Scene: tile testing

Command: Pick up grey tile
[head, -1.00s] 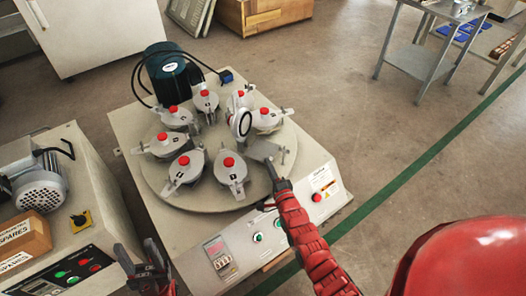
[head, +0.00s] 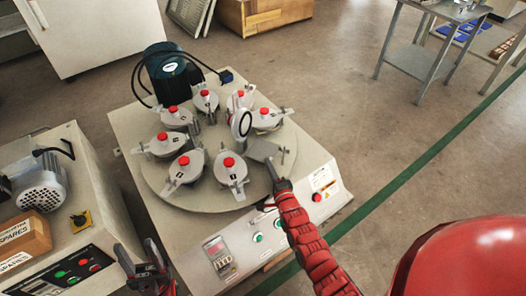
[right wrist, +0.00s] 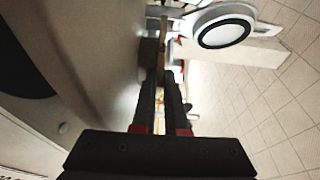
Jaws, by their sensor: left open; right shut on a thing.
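The grey tile (head: 263,150) is at the right part of the round turntable (head: 190,204) in the head view. My right gripper (head: 273,168) is shut on its near edge, its arm coming from below. Whether the tile touches the surface beneath is hard to tell. In the right wrist view the shut fingers (right wrist: 171,78) point up the picture, with a thin edge between their tips. My left gripper (head: 137,256) is open and empty at the lower left, in front of the machine.
Several grey clamp holders with red knobs (head: 228,162) ring the turntable. A round gauge (head: 241,124) stands close behind the tile. A motor (head: 168,70) is at the machine's back.

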